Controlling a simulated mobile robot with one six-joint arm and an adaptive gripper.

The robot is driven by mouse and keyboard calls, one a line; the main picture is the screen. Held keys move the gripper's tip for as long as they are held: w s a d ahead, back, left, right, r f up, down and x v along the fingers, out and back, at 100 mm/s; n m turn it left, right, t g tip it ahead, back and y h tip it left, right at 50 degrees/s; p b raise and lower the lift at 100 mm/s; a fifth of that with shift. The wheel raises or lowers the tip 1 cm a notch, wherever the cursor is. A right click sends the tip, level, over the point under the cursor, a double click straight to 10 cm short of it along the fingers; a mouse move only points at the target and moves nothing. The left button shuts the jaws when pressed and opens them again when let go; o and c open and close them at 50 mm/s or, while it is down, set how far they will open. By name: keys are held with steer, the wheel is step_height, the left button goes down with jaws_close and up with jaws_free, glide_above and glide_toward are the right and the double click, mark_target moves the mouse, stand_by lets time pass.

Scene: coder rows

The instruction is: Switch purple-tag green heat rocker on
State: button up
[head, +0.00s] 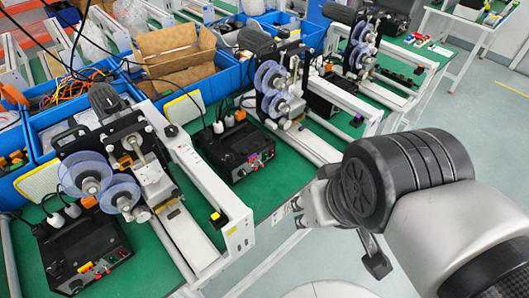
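A black control box (229,143) stands on the green bench in the middle of the head view, beside a coder machine. Its front panel has a small purple patch (252,157), which looks like a tag, and several small knobs and switches. I cannot make out a green rocker or its position at this size. A second black control box (85,250) at lower left has small orange and green parts on its front.
A coder machine with clear purple-blue reels (86,175) stands at left, another (272,88) behind the middle box. A white rail (205,185) runs between the boxes. Blue bins (193,95) line the back. Clear floor (440,110) lies right of the bench.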

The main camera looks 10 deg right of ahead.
steer(key=shift+s+a, duration=0.1)
steer(key=shift+s, duration=0.15)
steer(key=shift+w, duration=0.2)
steer(key=shift+c, duration=0.2)
